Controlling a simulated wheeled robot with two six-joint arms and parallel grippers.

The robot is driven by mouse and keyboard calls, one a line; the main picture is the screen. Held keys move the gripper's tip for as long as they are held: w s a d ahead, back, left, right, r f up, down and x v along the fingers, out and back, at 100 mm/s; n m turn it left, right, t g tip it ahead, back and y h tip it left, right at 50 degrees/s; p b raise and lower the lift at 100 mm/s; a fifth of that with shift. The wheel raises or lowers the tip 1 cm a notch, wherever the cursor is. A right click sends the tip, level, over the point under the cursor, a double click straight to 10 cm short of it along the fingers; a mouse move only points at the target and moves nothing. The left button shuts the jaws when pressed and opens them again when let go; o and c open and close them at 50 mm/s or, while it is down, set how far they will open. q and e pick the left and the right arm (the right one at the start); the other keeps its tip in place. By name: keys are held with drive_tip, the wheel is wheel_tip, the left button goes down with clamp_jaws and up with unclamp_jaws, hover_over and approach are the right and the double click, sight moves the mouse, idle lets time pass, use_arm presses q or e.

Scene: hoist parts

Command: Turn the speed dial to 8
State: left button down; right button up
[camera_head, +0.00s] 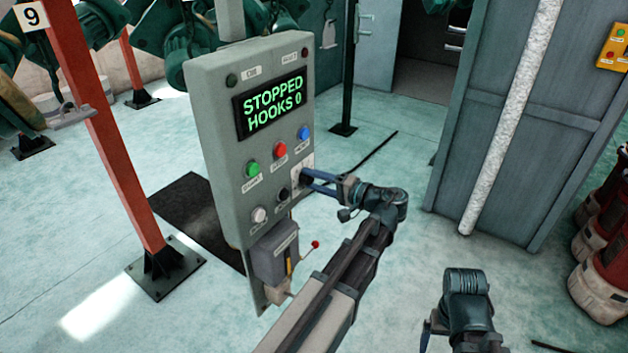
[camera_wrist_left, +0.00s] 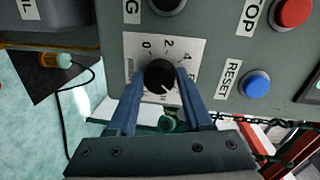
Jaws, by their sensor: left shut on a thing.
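The speed dial (camera_wrist_left: 160,76) is a black knob on a white scale plate (camera_wrist_left: 138,48) on the grey control box (camera_head: 228,170). The scale reads 0, 2 and 4 clockwise; the lower numbers are partly hidden by the knob and fingers. A small white pointer mark shows at the knob's lower right, but its exact reading is unclear. My left gripper (camera_wrist_left: 160,92) is shut on the dial, one blue finger on each side. My right gripper (camera_head: 428,335) is low, away from the box.
The box's screen (camera_head: 271,102) reads STOPPED HOOKS 0. Green, red and blue (camera_head: 304,133) buttons sit close to the dial, with a second black knob (camera_head: 283,194) lower left. A red-knobbed lever (camera_head: 315,245) sticks out below.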

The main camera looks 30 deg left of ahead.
idle(0.5)
use_arm(q)
drive_tip(key=shift+c, duration=1.6)
unclamp_jaws()
drive_tip(key=d+r+p, duration=0.1)
drive_tip(key=d, duration=1.2)
drive_tip(key=shift+s+d+r, duration=0.15)
drive_tip(key=shift+s+d, duration=0.25)
drive_tip(key=shift+s, duration=0.05)
drive_tip(key=a, duration=0.4)
drive_tip(key=a+f, duration=0.1)
drive_tip(key=a, duration=0.4)
drive_tip(key=w+a+b, duration=0.1)
drive_tip(key=a, duration=0.3)
drive_tip(key=shift+a+f, duration=0.15)
drive_tip(key=shift+a, duration=0.25)
drive_tip(key=shift+d, duration=0.15)
